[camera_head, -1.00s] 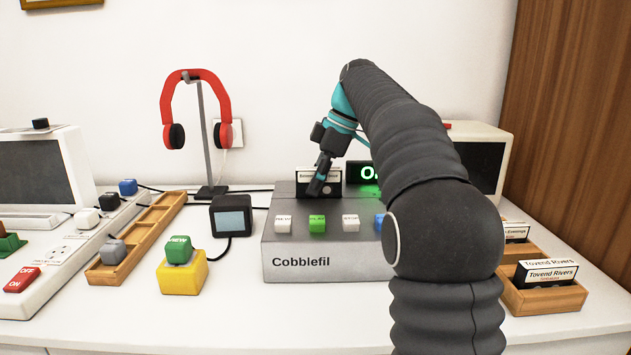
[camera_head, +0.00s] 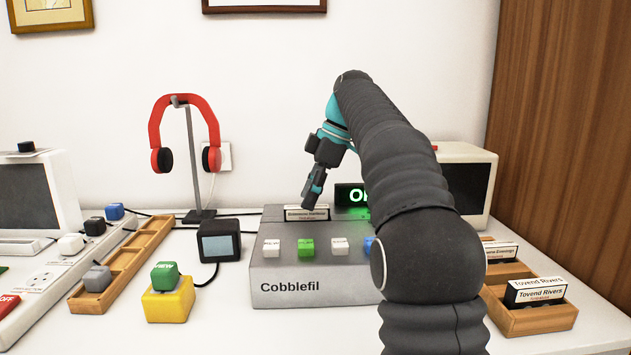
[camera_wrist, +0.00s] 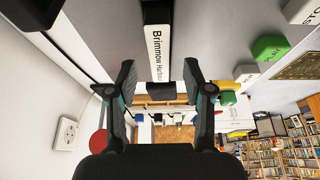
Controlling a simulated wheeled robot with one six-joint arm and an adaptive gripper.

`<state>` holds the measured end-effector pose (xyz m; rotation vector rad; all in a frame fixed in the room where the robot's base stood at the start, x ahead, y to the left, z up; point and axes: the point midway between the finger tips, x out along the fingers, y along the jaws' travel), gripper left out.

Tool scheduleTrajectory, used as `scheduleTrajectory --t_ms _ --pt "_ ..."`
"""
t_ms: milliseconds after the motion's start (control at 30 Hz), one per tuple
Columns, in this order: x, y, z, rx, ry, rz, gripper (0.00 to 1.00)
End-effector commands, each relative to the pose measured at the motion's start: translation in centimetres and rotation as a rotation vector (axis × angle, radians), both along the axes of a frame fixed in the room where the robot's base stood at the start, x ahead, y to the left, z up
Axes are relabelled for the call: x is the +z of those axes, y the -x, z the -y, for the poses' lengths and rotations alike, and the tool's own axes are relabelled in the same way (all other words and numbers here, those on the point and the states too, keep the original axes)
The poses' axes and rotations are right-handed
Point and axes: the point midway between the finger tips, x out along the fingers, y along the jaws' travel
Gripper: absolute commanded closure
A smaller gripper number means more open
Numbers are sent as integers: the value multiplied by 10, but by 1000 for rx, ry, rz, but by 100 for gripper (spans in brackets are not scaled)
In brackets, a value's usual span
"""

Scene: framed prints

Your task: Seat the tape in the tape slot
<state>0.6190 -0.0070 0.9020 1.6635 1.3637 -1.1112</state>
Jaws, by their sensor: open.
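The tape (camera_head: 307,213) is upright in the slot at the top back of the grey Cobblefil player (camera_head: 300,293). Only its upper part with the white label shows; the rest is hidden inside the player. In the wrist view its label (camera_wrist: 157,48) reads "Brimmow Harbour", the end cut off. My gripper (camera_head: 311,196) is just above the tape, pointing down. In the wrist view my gripper (camera_wrist: 160,84) has its fingers apart, one on each side of the tape's line, with nothing held between them.
Wooden trays with other tapes (camera_head: 535,290) stand at right.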

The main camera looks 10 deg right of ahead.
Motion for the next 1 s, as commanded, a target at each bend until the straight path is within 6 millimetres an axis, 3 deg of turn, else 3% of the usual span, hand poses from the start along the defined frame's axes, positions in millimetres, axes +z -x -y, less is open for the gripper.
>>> scheduleTrajectory --t_ms 133,400,1000 --pt "18 1 8 0 0 2 49" --pt "36 3 15 1 -1 1 49" --pt "40 4 17 -1 0 0 49"
